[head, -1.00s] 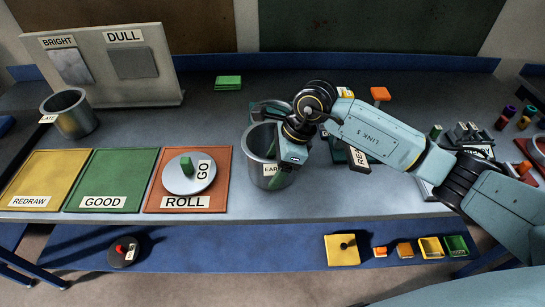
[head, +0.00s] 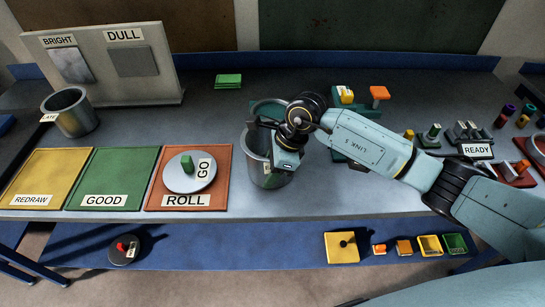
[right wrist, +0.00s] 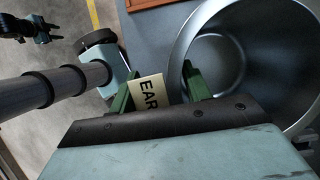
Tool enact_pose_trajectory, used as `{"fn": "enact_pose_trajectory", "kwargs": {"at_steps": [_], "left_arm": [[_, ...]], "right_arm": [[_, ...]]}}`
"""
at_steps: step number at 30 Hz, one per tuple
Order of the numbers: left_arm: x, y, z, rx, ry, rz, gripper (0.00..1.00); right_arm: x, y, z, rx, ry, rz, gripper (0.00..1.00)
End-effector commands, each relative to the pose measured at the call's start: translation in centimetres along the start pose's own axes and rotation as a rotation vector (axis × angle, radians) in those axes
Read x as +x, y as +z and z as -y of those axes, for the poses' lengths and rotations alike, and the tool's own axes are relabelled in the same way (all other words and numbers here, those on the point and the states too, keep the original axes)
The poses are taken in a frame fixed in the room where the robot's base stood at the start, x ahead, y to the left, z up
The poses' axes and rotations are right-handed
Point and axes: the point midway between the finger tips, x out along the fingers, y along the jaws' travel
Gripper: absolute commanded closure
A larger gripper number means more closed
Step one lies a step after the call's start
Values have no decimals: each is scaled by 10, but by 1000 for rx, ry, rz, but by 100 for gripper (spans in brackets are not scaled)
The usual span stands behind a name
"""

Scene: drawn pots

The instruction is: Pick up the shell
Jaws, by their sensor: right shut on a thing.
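No part carries the name shell; the likeliest is a grey metal open cup (head: 260,174) on the bench right of the ROLL mat. It also shows in the right wrist view (right wrist: 232,62), hollow and apparently empty, with an EAR label (right wrist: 149,93) partly covered. My right gripper (head: 270,148) is over the cup's side. In the right wrist view its green fingers (right wrist: 158,88) are shut on the cup's wall by the label. The exact contact is partly hidden. A second metal cup (head: 75,117), labelled LATE, stands at the left.
Yellow REDRAW (head: 42,172), green GOOD (head: 117,172) and orange ROLL (head: 222,176) mats lie left of the cup. A grey disc (head: 178,178) sits on ROLL. A BRIGHT/DULL board (head: 100,88) stands behind. Small blocks and a READY label (head: 477,150) are right of my arm.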

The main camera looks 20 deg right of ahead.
Motion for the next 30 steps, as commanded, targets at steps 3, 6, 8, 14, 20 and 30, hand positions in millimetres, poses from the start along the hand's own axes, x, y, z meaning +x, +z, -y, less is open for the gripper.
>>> {"fn": "enact_pose_trajectory", "kwargs": {"at_steps": [3, 6, 8, 14, 20, 30], "left_arm": [[0, 0, 0, 0, 0, 0, 64], [0, 0, 0, 0, 0, 0, 64], [0, 0, 0, 0, 0, 0, 64], [3, 0, 0, 0, 0, 0, 64], [8, 1, 0, 0, 1, 0, 64], [12, 2, -1, 0, 1, 1, 64]], "right_arm": [[2, 0, -2, 0, 7, -1, 95], [2, 0, -2, 1, 8, -1, 95], [2, 0, -3, 1, 9, -1, 95], [-16, 7, -2, -2, 6, -1, 100], [-55, 24, 0, -3, 2, 0, 100], [-91, 38, -1, 0, 4, -1, 100]]}}
